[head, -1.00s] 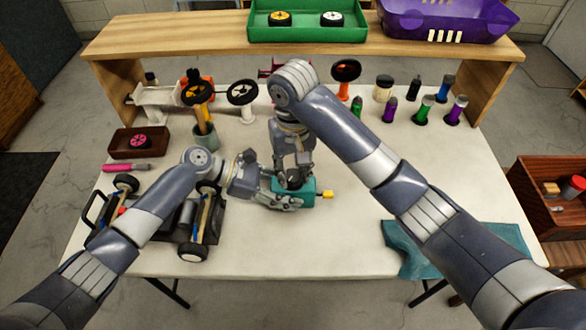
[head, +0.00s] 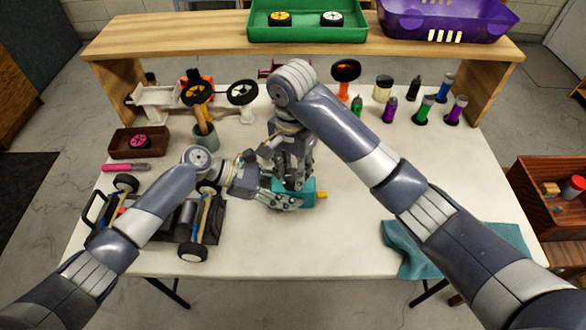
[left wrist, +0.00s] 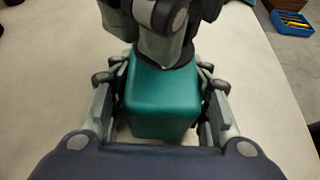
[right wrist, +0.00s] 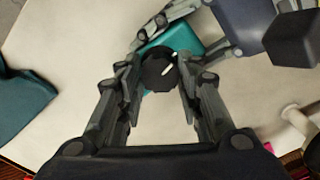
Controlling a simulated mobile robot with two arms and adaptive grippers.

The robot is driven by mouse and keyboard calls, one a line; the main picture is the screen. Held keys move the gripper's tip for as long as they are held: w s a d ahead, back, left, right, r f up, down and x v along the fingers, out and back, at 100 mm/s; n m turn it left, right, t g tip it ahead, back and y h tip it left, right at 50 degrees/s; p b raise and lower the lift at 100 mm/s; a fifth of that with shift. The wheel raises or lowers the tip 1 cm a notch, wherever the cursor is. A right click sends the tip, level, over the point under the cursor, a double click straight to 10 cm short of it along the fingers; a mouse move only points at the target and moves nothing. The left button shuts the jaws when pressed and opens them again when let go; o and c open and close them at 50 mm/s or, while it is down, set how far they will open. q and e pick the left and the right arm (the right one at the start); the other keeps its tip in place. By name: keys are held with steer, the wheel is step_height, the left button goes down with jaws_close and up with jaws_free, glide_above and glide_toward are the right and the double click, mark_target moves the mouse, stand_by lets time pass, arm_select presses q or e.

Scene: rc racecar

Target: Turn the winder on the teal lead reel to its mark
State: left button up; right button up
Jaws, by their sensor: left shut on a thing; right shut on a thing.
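The teal lead reel (head: 308,188) lies on the white table near its middle, a yellow piece (head: 322,195) at its right end. My left gripper (head: 284,199) is shut on the reel body; its fingers flank the teal case (left wrist: 160,100) in the left wrist view. My right gripper (head: 294,184) comes down from above and is shut on the dark winder (right wrist: 156,74) on top of the reel. In the right wrist view short pale strokes show at the winder's upper right; I cannot tell whether they line up. The head view hides the winder behind the right gripper.
A black car chassis (head: 186,222) stands left of the reel. A teal cloth (head: 405,250) lies at the table's right front. Several bottles (head: 389,108) and wheels on stands fill the back, below a wooden shelf (head: 200,35). Table right of the reel is clear.

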mark_target(293, 175)
steer(key=shift+m, duration=0.9)
steer(key=o, duration=1.1)
steer(key=shift+w+r, duration=0.1)
steer(key=shift+r, duration=0.45)
step_height(293, 175, up, 11)
steer(key=shift+f, duration=0.1)
